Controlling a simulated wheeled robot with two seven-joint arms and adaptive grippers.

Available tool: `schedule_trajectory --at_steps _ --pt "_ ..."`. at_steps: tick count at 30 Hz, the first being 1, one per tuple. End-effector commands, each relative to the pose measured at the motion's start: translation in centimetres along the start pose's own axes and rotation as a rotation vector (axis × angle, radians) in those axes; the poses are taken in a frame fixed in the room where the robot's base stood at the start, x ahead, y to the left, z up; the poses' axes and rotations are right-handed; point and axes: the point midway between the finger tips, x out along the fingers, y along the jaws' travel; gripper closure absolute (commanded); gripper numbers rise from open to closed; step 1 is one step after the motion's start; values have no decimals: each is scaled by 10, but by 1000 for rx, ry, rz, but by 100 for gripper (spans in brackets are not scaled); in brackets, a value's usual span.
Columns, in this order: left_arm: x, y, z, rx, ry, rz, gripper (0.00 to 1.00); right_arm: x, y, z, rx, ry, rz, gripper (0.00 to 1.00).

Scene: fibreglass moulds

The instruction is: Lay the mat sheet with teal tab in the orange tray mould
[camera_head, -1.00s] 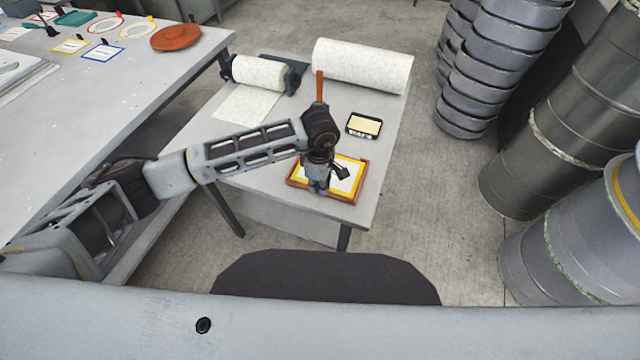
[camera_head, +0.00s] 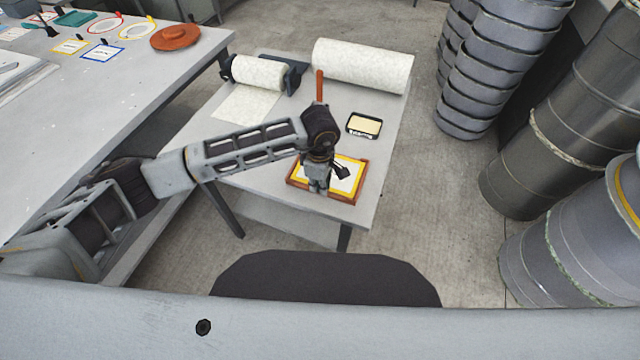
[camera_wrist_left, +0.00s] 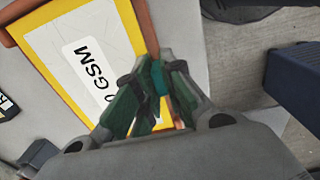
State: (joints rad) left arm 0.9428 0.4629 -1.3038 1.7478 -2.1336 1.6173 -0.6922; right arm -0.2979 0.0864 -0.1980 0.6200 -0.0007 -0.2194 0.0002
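The orange tray mould (camera_head: 362,184) is a shallow rectangular tray near the front of the small table; its rim also shows in the left wrist view (camera_wrist_left: 141,18). The mat sheet (camera_head: 346,183), white with a yellow border, lies flat within the rim; the left wrist view shows it (camera_wrist_left: 45,45) with a "GSM" label. My left gripper (camera_head: 318,188) is over the near side of the tray. In the left wrist view its fingertips (camera_wrist_left: 158,72) are closed around the teal tab (camera_wrist_left: 160,78), partly hidden by the fingers. My right gripper is not in view.
A small black device with a cream top (camera_head: 364,125) sits behind the tray. Rolls of white mat (camera_head: 362,66) lie at the back of the table. A larger table (camera_head: 110,95) at left holds other sheets and moulds. Drums and stacked buckets stand at right.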

Motion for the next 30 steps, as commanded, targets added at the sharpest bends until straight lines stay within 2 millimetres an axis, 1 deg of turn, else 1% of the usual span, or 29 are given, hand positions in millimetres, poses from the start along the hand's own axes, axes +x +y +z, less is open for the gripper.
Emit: schedule_trajectory --at_steps 1,5,6,12,15,20,26,30 --pt "0 0 0 0 0 0 84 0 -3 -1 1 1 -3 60" --pt "0 0 0 0 0 0 67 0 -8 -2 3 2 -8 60" --pt "0 0 0 0 0 0 65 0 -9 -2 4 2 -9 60" --pt "0 0 0 0 0 0 65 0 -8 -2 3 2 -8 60" --pt "0 0 0 0 0 0 65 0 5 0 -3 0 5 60" --pt "-5 1 0 0 -1 1 65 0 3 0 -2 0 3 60" --pt "-23 1 0 -1 0 2 65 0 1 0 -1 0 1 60" --pt "-42 1 0 0 -1 3 65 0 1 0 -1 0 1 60"
